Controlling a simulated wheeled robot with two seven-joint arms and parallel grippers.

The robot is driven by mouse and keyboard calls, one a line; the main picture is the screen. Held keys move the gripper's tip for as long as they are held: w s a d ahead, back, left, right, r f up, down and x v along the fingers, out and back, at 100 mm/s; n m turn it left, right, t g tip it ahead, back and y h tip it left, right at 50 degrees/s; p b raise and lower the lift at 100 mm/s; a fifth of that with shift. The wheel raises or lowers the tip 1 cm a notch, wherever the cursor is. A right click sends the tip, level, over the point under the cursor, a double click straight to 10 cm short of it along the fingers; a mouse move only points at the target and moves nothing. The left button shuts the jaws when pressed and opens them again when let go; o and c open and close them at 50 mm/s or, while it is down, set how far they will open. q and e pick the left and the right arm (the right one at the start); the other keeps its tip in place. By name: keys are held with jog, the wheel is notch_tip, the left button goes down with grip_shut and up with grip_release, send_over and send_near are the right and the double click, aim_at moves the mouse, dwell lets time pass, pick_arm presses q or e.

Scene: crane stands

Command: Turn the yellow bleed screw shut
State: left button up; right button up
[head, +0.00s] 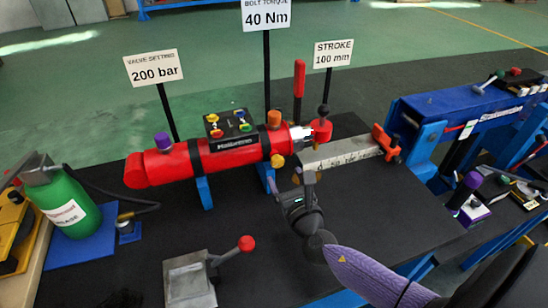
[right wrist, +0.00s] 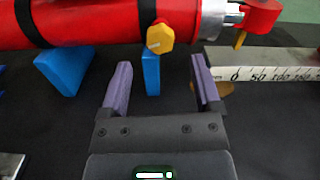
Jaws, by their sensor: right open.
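The yellow bleed screw (head: 277,161) is a small faceted knob low on the right part of the red cylinder (head: 215,156). In the right wrist view the yellow bleed screw (right wrist: 160,37) shows ahead of my right gripper, centred between its finger lines and above a blue support. My right gripper (head: 288,184) is open and empty. In the wrist view its purple-grey fingers (right wrist: 160,72) stand wide apart, with a visible gap between their tips and the screw. My left gripper is not in view.
A ruler bar (head: 340,152) with an orange clamp (head: 386,142) lies right of the cylinder. Blue supports (head: 204,192) hold the cylinder. A green grease bottle (head: 70,205) stands left, and a grey block with a red-knobbed lever (head: 190,280) sits in front. Black mat is bare between.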

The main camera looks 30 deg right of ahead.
aim_at(278, 164)
jog(key=b+x, duration=0.1)
jog(key=x, duration=0.5)
jog(key=shift+w, duration=0.1)
jog(key=shift+c, duration=0.3)
grip_shut()
